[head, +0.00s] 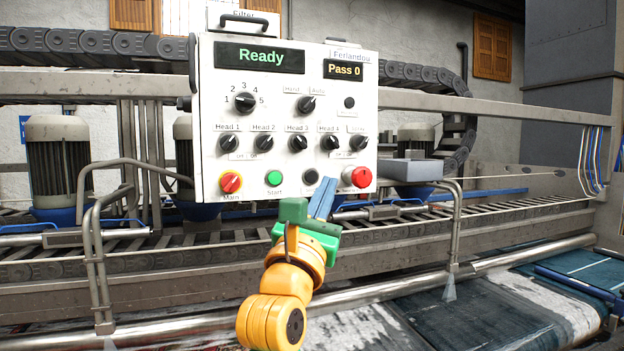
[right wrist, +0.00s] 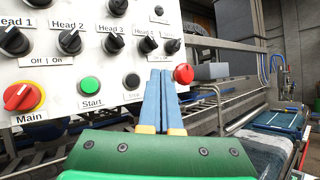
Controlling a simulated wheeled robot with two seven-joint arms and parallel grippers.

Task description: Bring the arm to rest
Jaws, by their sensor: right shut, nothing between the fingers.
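My right gripper (head: 325,196) is in front of the lower right part of the white control panel (head: 220,120). Its blue fingers are together and hold nothing. In the right wrist view the closed fingers (right wrist: 159,98) point toward the panel's lower edge, between the small black button and the red knob (right wrist: 183,74). I cannot tell whether the fingertips touch the panel. The panel's display (head: 260,58) reads "Ready" and a smaller one (head: 344,69) reads "Pass 0". The green Start button (head: 274,178) and the red and yellow Main switch (head: 230,182) are left of the gripper. My left gripper is out of view.
Metal rails (head: 95,260) stand in front of and beside the panel. Behind is a roller conveyor with motors (head: 58,165) and a cable chain (head: 90,45). Rugs (head: 480,320) lie at the lower right. A grey box (head: 410,170) sits right of the panel.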

